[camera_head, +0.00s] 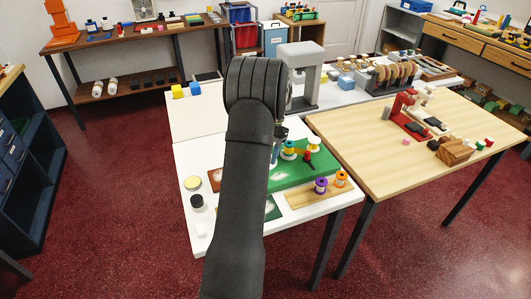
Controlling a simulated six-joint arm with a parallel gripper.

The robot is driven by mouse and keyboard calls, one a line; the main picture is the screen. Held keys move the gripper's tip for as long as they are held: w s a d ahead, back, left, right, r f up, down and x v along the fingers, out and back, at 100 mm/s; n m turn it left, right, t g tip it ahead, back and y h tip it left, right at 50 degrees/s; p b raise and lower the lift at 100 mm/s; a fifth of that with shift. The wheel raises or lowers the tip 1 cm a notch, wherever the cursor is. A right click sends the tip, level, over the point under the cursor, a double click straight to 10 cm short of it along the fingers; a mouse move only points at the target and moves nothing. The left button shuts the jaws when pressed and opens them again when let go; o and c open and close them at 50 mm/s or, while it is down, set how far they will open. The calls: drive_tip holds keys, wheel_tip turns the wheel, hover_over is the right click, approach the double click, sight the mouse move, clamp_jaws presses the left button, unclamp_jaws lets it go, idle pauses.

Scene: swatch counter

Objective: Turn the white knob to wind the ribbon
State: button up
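A green board (325,173) lies on the white table in front of and to the right of my arm. On it are a yellow-and-green spool (289,150), a red upright piece (308,156) and a yellow-topped spool (313,142); these look like the winding device. I cannot clearly make out a white knob; it may be too small or hidden behind my arm. My gripper (280,133) is mostly hidden behind my own dark forearm, above the left part of the green board. Its fingers and any contact cannot be made out.
A wooden tray (300,196) with purple (321,186) and orange (341,179) spools lies at the front right. Jars (197,201) stand at the left edge. A grey arch-shaped stand (303,75) rises behind. The wooden table (375,150) adjoins on the right, with red and white devices.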

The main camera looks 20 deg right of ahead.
drive_tip(key=shift+r, duration=0.1)
drive_tip(key=v, duration=1.7)
drive_tip(key=shift+d+r, duration=0.1)
drive_tip(key=shift+d, duration=0.05)
drive_tip(key=x, duration=1.7)
drive_tip(key=shift+f, duration=0.25)
drive_tip(key=shift+r, duration=0.1)
